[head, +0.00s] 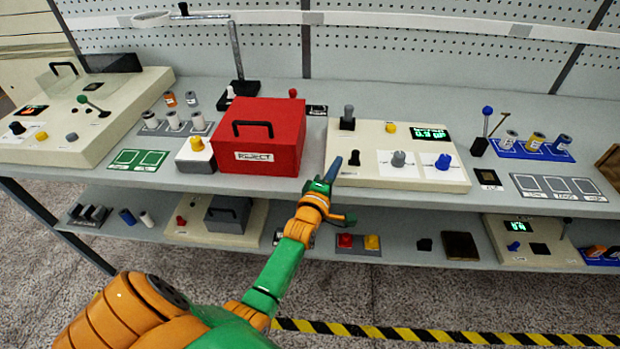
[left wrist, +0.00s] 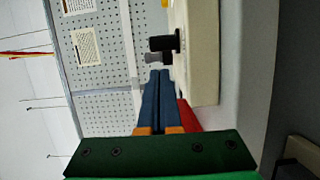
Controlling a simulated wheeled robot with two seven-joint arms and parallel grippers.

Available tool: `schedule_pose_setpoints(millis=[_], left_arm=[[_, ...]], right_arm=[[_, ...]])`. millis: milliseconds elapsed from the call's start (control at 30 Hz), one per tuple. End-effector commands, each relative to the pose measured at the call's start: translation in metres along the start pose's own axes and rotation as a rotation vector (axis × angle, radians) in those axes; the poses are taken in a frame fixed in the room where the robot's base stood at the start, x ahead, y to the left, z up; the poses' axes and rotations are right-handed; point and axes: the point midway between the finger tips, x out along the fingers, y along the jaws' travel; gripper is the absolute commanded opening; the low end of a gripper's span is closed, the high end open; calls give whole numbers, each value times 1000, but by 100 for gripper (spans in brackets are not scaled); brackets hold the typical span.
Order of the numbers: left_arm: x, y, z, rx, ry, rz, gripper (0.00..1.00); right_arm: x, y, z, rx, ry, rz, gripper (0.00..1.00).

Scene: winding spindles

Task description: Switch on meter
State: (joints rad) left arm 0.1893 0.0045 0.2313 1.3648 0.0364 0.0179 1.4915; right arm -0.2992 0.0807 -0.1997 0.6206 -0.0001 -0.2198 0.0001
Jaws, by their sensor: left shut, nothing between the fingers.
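The cream meter box (head: 455,177) sits on the upper shelf right of the red box. Its display (head: 429,133) is lit with green characters. On its top are a small black switch (head: 354,158), a grey-topped lever (head: 348,112), a yellow button (head: 389,128), a grey knob (head: 398,159) and a blue knob (head: 443,161). My left gripper (head: 336,167) is shut and empty at the box's front left corner, close to the black switch. In the left wrist view the closed blue fingers (left wrist: 160,74) point toward a black control (left wrist: 163,43); contact is not clear.
The red REJECT box (head: 262,155) stands just left of my gripper. A yellow-knobbed block (head: 195,145) and a larger cream console (head: 130,100) lie further left. A blue tray (head: 530,153) with cylinders is at the right. The lower shelf holds more devices.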

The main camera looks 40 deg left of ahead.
Motion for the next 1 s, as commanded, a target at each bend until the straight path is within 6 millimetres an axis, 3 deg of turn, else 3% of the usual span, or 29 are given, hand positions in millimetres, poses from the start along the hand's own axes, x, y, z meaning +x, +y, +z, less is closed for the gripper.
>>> schedule_pose_setpoints(millis=[500, 1000], left_arm=[[-91, -1, 0, -1, 0, -2, 0], [-100, 0, 0, -1, 0, 0, 0]], right_arm=[[-1, 0, -1, 0, 1, -1, 50], [-1, 0, 0, 0, -1, 0, 50]])
